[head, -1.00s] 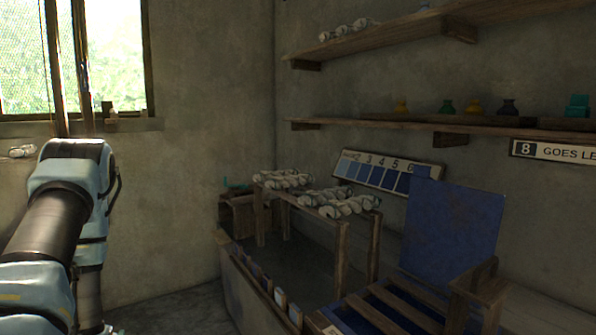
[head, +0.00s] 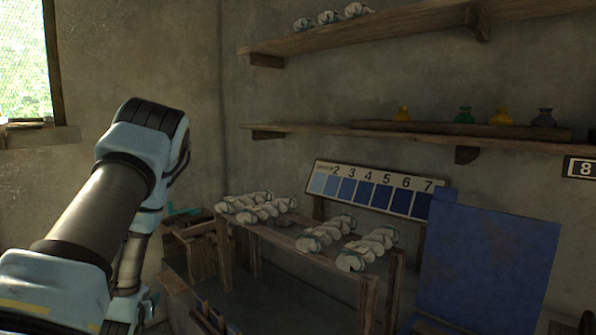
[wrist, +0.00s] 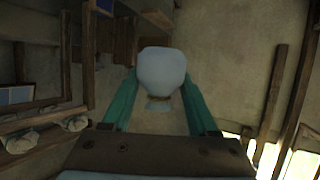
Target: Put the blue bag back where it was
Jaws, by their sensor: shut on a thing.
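In the wrist view, my gripper (wrist: 160,88) has its two teal fingers shut on a small pale-blue bag (wrist: 162,65) with a tied neck. The bag is held in the air, apart from any surface. In the head view my arm is at the left, and the gripper and bag cannot be made out.
White yarn skeins (head: 325,232) lie on a wooden rack in front of the wall. A numbered blue shade card (head: 370,190) stands behind it. A blue panel (head: 485,260) rises at right. The upper shelf (head: 370,32) holds more skeins. A window (head: 25,60) is at left.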

